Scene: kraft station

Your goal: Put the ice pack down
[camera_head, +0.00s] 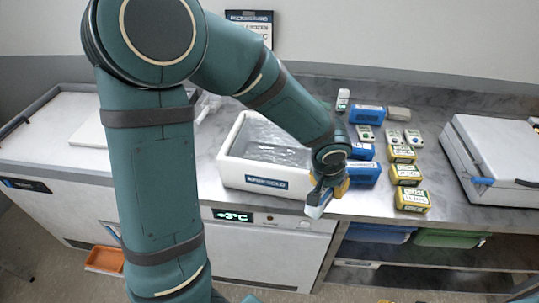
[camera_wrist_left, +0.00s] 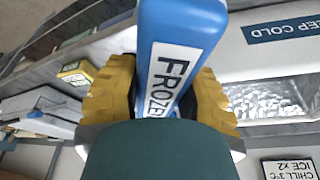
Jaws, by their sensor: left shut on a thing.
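A blue ice pack (camera_wrist_left: 185,25) with a white "FROZEN" label is between the yellow fingers of my left gripper (camera_wrist_left: 160,88) in the wrist view. In the head view my left gripper (camera_head: 328,184) is shut on the ice pack (camera_head: 316,207), at the counter's front edge, just right of the white insulated box (camera_head: 228,165). The pack's lower end hangs in front of the counter edge. Whether it touches anything is unclear. My right gripper is not in view.
Blue packs (camera_head: 366,173), yellow boxes (camera_head: 411,201) and small white cartons stand right of the gripper. A white lidded case (camera_head: 490,150) is at the far right. The insulated box holds a silvery liner (camera_head: 270,140). Blue and green bins (camera_head: 450,238) sit below the counter.

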